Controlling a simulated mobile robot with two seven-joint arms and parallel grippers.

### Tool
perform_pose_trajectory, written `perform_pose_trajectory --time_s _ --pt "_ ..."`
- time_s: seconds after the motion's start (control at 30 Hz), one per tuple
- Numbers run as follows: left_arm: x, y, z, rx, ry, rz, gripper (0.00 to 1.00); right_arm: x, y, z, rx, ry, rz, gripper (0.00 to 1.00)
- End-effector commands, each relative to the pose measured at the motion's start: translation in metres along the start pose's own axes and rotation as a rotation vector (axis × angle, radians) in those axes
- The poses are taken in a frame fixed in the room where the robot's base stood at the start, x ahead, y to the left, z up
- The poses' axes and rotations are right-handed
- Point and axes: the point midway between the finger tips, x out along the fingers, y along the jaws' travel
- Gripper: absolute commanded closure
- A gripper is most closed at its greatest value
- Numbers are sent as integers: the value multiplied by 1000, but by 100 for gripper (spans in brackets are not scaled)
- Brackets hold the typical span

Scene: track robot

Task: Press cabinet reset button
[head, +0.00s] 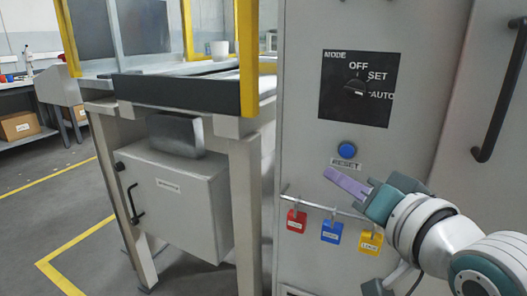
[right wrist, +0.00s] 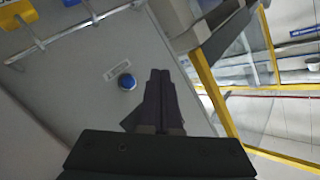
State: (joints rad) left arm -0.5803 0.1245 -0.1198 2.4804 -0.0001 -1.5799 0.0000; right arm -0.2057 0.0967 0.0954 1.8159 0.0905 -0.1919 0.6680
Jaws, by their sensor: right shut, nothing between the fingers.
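The blue round reset button (head: 347,150) sits on the grey cabinet front (head: 305,110), above a small RESET label (head: 346,164). It also shows in the right wrist view as a blue button (right wrist: 127,81), to the left of my fingertips. My right gripper (head: 330,175) is shut and empty, with purple fingers pointing left. In the head view its tips are just below and left of the button. In the right wrist view the shut fingers (right wrist: 160,76) are apart from the button. The left gripper is not in view.
A black mode dial (head: 356,87) is above the button. Red, blue and yellow tags (head: 332,232) hang from a rail below my right gripper. A black door handle (head: 500,90) is at the right. A framed workstation (head: 180,95) with yellow posts stands to the left.

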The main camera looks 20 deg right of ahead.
Motion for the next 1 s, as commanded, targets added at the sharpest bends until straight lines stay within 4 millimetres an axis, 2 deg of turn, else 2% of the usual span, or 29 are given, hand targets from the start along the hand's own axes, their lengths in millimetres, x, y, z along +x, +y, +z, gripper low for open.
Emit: perform_pose_trajectory --time_s 0.23,0.43,0.63,1.0 --pt "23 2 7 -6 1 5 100 26 21 -16 -5 2 -1 100" --pt "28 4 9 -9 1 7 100 42 31 -29 -3 1 0 100" --pt "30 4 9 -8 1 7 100 48 36 -35 -1 0 2 100" --pt "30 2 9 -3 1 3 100 49 36 -36 0 0 2 100"
